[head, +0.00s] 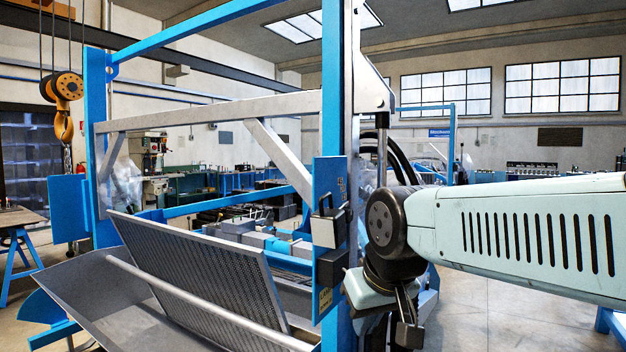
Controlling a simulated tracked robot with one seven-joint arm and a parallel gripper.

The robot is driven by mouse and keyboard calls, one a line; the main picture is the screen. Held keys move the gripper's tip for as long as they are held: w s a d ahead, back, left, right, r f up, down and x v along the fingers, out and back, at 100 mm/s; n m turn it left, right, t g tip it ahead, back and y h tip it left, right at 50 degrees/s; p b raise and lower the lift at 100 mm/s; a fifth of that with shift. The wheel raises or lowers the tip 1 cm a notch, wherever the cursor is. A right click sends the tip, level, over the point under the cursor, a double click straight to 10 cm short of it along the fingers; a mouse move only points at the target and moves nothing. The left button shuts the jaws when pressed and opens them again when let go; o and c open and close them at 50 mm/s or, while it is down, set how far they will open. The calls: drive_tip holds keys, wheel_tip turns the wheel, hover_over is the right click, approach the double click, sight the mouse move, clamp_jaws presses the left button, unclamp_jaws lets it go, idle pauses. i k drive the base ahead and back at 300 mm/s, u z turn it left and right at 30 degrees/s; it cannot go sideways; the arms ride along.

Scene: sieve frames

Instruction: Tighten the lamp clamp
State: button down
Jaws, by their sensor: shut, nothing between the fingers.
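My arm reaches in from the right, and its end hangs down just right of the blue upright post (337,120) of the sieve frame. My gripper (408,333) is low at the end of the arm, apart from the post as far as I can tell. Its dark fingers are shut and empty, partly hidden by my wrist. A small dark box with a pale grey face (327,228) is fixed to the blue plate on the post, left of my wrist. It may be the lamp with its clamp; I cannot tell for sure. A darker block (331,268) sits below it.
A perforated sieve panel (205,275) leans over a grey metal trough (85,290) at the lower left. A crane hook (63,125) hangs at the upper left. A grey gas strut (382,150) and black hoses stand close behind my arm. Open floor (490,300) shows below my arm.

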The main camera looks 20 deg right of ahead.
sight(327, 226)
drive_tip(key=z, duration=0.05)
drive_tip(key=k, duration=1.15)
drive_tip(key=z, duration=0.6)
drive_tip(key=i, duration=1)
drive_tip(key=u, duration=0.1)
